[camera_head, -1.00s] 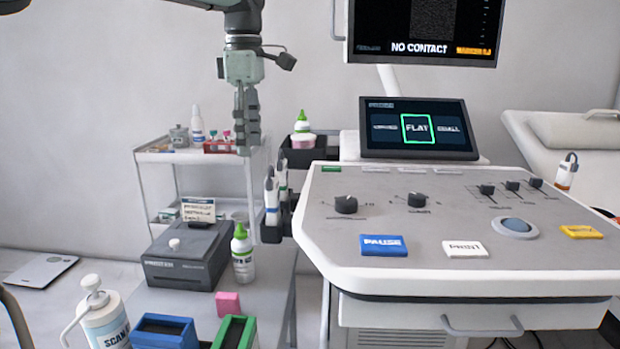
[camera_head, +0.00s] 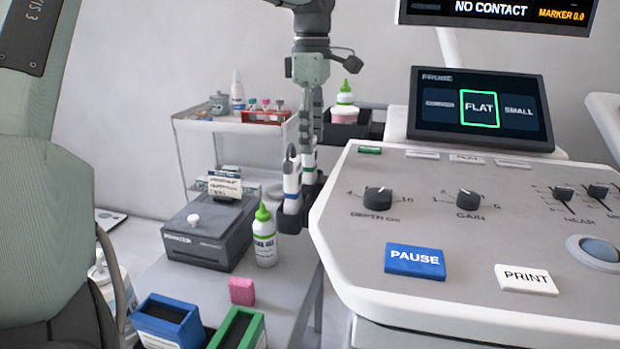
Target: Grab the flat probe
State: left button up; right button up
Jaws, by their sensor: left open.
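Two white probes with dark upper ends stand upright in a dark holder (camera_head: 291,222) on the left side of the ultrasound console. The nearer probe (camera_head: 291,184) has a blue band. The one behind it (camera_head: 309,164) has a green band and is partly covered. I cannot tell from their shapes which is the flat one. The console's small screen (camera_head: 482,108) has FLAT outlined in green. My left gripper (camera_head: 311,138) points down, open and empty, in line with the rear probe's top. I cannot tell whether it touches. My right gripper is out of view.
A printer (camera_head: 208,236), a green-capped bottle (camera_head: 264,238), a pink block (camera_head: 242,291), and blue (camera_head: 168,322) and green (camera_head: 238,330) bins occupy the lower left table. A white cart (camera_head: 190,122) stands behind. The console panel (camera_head: 430,215) fills the right. My arm covers the left edge.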

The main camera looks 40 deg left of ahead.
aim_at(310, 157)
pick_arm(q)
notch_tip(310, 157, down, 5)
jog(key=shift+s+a+r, duration=0.1)
jog(key=shift+s, duration=0.05)
jog(key=c, duration=1)
